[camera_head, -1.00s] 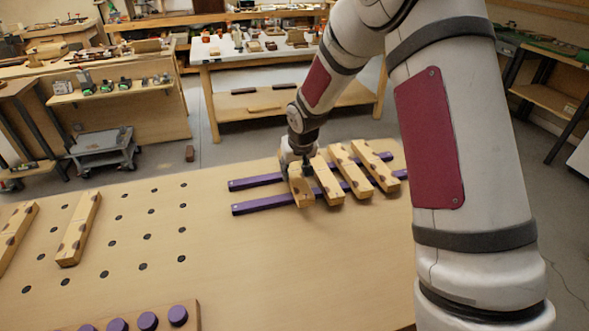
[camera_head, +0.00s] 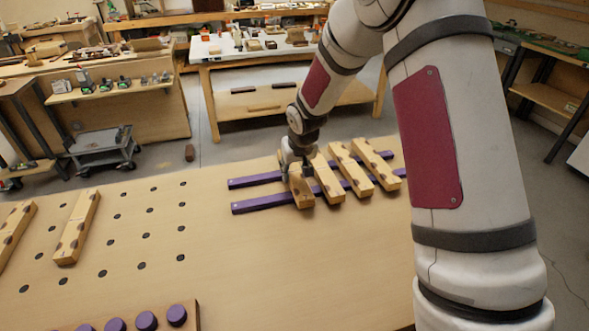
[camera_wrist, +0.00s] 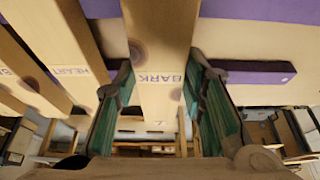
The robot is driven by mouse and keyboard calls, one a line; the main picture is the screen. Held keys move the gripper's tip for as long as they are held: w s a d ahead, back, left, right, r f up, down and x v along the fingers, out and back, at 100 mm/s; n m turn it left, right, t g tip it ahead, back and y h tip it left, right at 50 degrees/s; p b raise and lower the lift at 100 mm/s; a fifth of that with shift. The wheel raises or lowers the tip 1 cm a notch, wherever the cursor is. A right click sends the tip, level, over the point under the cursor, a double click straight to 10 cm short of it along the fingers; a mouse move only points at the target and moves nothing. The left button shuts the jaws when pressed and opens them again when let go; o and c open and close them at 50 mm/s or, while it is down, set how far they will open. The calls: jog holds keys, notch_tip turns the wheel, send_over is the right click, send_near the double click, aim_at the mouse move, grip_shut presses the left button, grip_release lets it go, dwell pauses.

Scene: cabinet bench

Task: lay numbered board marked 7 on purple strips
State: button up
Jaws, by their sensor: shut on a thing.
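My gripper (camera_head: 295,168) is shut on a pale wooden board (camera_head: 302,194) with dark spots, the leftmost board over the two purple strips (camera_head: 252,204). In the wrist view the fingers (camera_wrist: 160,66) flank this board (camera_wrist: 155,98), which is printed "BARK"; I cannot read its number for certain. The board lies across the strips, and I cannot tell whether it fully rests on them. A purple strip end (camera_wrist: 262,77) shows to its right in the wrist view. Three similar boards lie across the strips to the right, the nearest one (camera_head: 329,183) close beside the held board.
Two more boards, one of them nearer the middle (camera_head: 76,228), lie at the left of the bench (camera_head: 270,270) near rows of dark holes. A wooden rack with purple round pegs (camera_head: 146,320) stands at the front left. The bench's middle front is clear.

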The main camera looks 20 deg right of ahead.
jog(key=shift+f, duration=0.45)
dwell(1.1)
jog(key=o, duration=1.3)
jog(key=shift+r+p, duration=1.75)
jog(key=shift+r, duration=2.25)
